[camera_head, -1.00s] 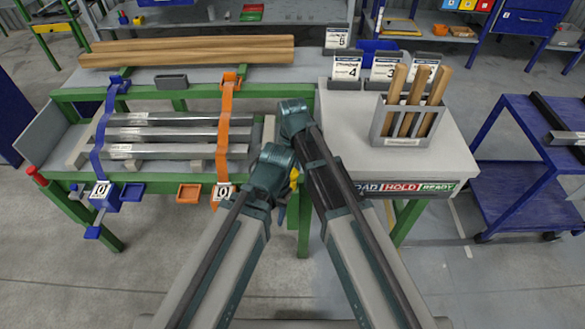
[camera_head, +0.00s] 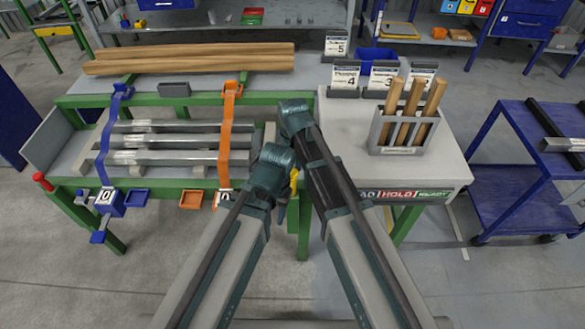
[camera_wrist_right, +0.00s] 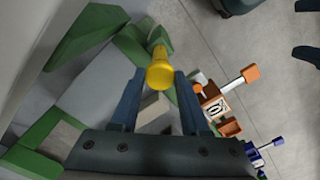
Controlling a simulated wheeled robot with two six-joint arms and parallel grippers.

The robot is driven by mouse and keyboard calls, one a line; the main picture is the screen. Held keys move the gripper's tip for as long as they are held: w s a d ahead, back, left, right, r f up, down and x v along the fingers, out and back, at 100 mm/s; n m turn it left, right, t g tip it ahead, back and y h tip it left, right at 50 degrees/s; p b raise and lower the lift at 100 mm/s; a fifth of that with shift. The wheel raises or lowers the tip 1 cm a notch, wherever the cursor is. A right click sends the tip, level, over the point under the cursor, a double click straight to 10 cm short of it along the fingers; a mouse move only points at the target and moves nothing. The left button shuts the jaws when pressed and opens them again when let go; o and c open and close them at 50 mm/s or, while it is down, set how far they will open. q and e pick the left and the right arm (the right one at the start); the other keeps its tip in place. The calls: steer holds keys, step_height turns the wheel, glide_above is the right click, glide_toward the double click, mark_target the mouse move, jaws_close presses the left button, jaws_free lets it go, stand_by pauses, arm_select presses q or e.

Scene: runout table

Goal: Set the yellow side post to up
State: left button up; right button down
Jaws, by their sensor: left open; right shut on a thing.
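The yellow side post (camera_wrist_right: 160,72) shows between the fingers of my right gripper (camera_wrist_right: 157,80) in the right wrist view, its round end toward the camera. The right gripper is shut on it. In the head view only a small bit of yellow (camera_head: 294,180) shows between my two arms, beside the green table frame. My right gripper (camera_head: 296,118) is seen from behind there, and its fingers are hidden. My left gripper (camera_head: 270,166) is just below and left of it, open, its fingers mostly hidden. I cannot tell whether the post is up or down.
Metal bars (camera_head: 165,142) lie on the green-framed table under a blue strap (camera_head: 108,140) and an orange strap (camera_head: 226,135). Wooden beams (camera_head: 190,59) lie behind. A grey holder of wooden sticks (camera_head: 381,135) stands on the right table. A blue cart (camera_head: 515,190) stands farther right.

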step_height(320, 180, up, 16)
steer(key=p, duration=1.4)
steer(key=shift+p, duration=0.4)
steer(key=shift+c, duration=1.9)
jaws_free()
steer(key=shift+r, duration=0.15)
step_height(320, 180, up, 14)
steer(key=p, duration=1.3)
steer(key=shift+f+p, duration=0.2)
steer(key=shift+p, duration=0.2)
